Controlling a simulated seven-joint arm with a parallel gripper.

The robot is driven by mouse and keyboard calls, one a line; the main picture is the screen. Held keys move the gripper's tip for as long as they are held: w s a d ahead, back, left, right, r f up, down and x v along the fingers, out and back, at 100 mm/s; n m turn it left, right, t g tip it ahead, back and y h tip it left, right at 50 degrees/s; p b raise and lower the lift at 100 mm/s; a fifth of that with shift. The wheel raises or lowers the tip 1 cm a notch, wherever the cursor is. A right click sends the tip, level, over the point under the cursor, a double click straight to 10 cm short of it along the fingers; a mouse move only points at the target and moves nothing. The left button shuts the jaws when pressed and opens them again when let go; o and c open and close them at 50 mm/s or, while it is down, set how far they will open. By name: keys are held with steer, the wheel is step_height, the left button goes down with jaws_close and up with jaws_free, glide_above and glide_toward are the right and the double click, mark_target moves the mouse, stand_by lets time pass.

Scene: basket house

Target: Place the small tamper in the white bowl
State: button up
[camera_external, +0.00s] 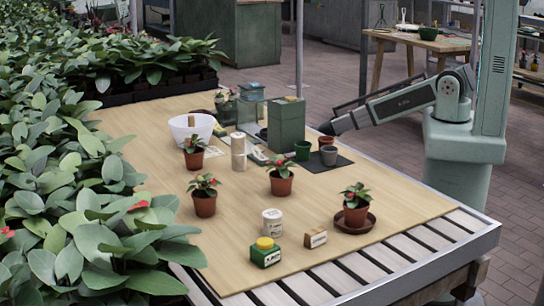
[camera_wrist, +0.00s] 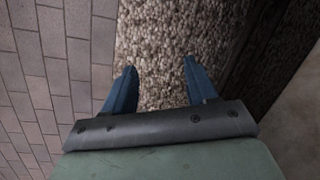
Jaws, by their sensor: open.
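The white bowl (camera_external: 184,134) stands toward the back left of the wooden tabletop. A small brown upright piece (camera_external: 191,120) shows at its rim; I cannot tell whether it is inside or behind. A pale wooden, stacked-looking cylinder (camera_external: 238,152) stands upright to the right of the bowl and may be the small tamper; its identity is not certain. My gripper (camera_external: 328,128) is at the table's right side, well apart from both. In the wrist view my gripper (camera_wrist: 159,62) is open and empty, its two blue fingers apart. Neither bowl nor tamper shows there.
Several potted red-flowered plants (camera_external: 281,180) stand across the table. A tall green box (camera_external: 286,124) and small green pots (camera_external: 303,150) are between my gripper and the bowl. Dense foliage borders the left.

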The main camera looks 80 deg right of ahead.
steer(key=s+a+f+n+g+h, duration=0.1)
steer(key=s+a, duration=0.4)
steer(key=s, duration=0.5)
steer(key=s+a+f+n+g, duration=0.1)
steer(key=s+a, duration=0.4)
steer(key=s, duration=0.6)
steer(key=s+a+f+n+g+h, duration=0.1)
steer(key=s+a+f+n+g, duration=0.1)
steer(key=s+a, duration=0.4)
steer(key=s+f+g, duration=0.1)
steer(key=s+g, duration=0.1)
steer(key=s, duration=0.3)
steer(key=shift+s+f+h, duration=0.2)
steer(key=shift+f+h, duration=0.1)
steer(key=shift+f, duration=0.05)
